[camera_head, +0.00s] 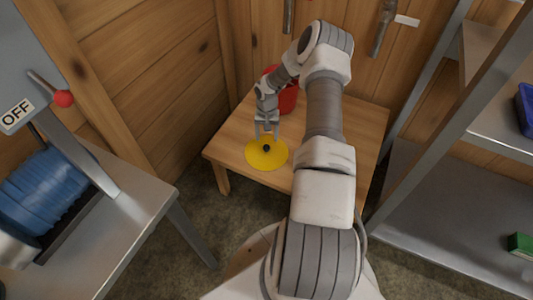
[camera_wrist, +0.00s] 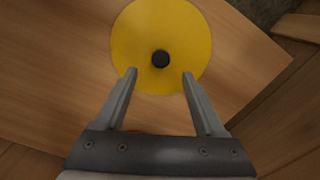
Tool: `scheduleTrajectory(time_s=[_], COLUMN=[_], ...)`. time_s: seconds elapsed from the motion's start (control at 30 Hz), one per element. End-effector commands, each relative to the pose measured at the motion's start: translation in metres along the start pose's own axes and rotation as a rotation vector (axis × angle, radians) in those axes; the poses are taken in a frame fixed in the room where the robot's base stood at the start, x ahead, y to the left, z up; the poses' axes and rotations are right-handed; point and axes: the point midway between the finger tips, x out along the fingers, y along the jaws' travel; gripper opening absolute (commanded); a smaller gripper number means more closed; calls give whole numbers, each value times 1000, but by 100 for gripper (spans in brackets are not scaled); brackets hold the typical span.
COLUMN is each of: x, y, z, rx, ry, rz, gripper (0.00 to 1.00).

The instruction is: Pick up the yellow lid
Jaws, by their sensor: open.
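The yellow lid (camera_head: 266,158) is a flat round disc with a small black knob (camera_head: 266,148) at its centre. It lies on a wooden table near the table's front left edge. In the wrist view the lid (camera_wrist: 140,42) is at the top middle, with its knob (camera_wrist: 160,59) just beyond the fingertips and between their lines. My gripper (camera_head: 267,138) is open and empty, pointing down close to the knob. In the wrist view the two fingers of my gripper (camera_wrist: 160,73) are spread, one on each side of the knob's line. I cannot tell the exact height gap.
A red container (camera_head: 288,98) stands behind my gripper on the wooden table (camera_head: 366,118). A metal bench (camera_head: 120,215) with a blue roll is at the left. Metal shelves (camera_head: 430,210) are at the right. Wooden walls close off the back.

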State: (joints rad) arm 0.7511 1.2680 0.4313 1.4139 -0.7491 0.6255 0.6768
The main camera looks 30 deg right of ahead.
Motion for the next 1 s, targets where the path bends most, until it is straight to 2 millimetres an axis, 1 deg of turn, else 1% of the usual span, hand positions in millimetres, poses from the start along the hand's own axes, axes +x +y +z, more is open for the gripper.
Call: scheduleTrajectory(time_s=[0.2, 0.3, 0.4, 0.63, 0.67, 0.7, 0.87, 1.0], x=[34, 46, 51, 51, 51, 51, 51, 51], y=[-1, -1, -1, -1, -1, -1, -1, -1], z=[5, 5, 5, 5, 5, 5, 5, 5], rx=[1, 0, 1, 0, 0, 0, 0, 0], ry=[-3, -2, -2, -1, -1, -1, -1, -1], rz=[-1, -1, 0, 0, 0, 0, 0, 0], gripper=[72, 72, 72, 72, 68, 61, 32, 7])
